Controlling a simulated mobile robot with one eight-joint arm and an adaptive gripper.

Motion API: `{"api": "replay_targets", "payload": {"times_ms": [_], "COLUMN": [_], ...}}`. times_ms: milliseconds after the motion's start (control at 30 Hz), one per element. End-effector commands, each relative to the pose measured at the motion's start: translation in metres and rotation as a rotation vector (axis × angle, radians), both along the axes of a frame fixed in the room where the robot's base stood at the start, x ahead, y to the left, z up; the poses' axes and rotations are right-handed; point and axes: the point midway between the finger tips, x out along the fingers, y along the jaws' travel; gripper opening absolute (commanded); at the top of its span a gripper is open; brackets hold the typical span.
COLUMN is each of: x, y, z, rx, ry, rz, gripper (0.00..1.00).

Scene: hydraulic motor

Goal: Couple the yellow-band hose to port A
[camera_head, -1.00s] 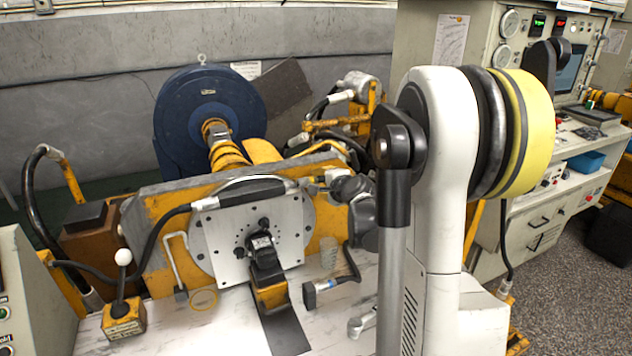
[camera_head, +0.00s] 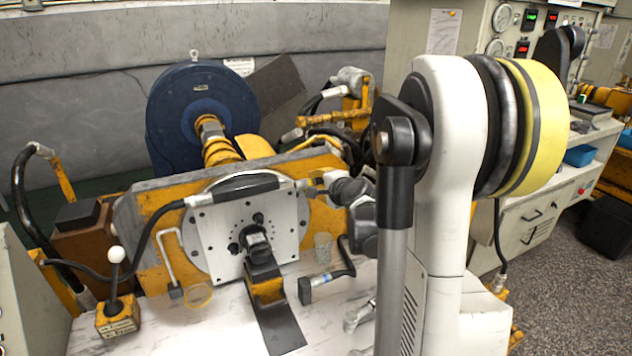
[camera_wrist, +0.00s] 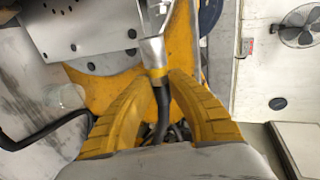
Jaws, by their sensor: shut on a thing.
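In the wrist view, my gripper (camera_wrist: 160,112) has its two yellow-padded fingers closed around the black yellow-band hose (camera_wrist: 162,105). The hose's yellow band (camera_wrist: 156,72) and bright metal end fitting (camera_wrist: 152,48) stick out beyond the fingertips, towards the grey plate. The grey motor plate (camera_wrist: 85,25) with dark bolt holes is at upper left. In the head view, my gripper (camera_head: 318,187) is at the right edge of the motor plate (camera_head: 210,240); the hose in it is hard to make out. I cannot tell which opening is port A, or whether the fitting touches it.
Another black hose with a metal fitting (camera_head: 200,200) reaches the plate's left side. A blue-banded hose end (camera_head: 322,280) and a clear cup (camera_head: 323,248) are on the white table at right. A joystick box (camera_head: 117,315) and yellow ring (camera_head: 198,298) are at left.

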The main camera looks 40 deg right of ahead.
Motion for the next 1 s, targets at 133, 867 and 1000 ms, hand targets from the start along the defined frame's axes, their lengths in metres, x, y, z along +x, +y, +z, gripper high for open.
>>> {"api": "replay_targets", "payload": {"times_ms": [133,867,1000], "x": [0.000,0.001,0.000], "y": [0.000,-0.001,0.000], "z": [-0.018,-0.079,-0.091], "rx": [0.000,0.000,0.000], "ry": [0.000,0.000,0.000], "rz": [0.000,0.000,0.000], "gripper": [0.00,0.00,0.00]}}
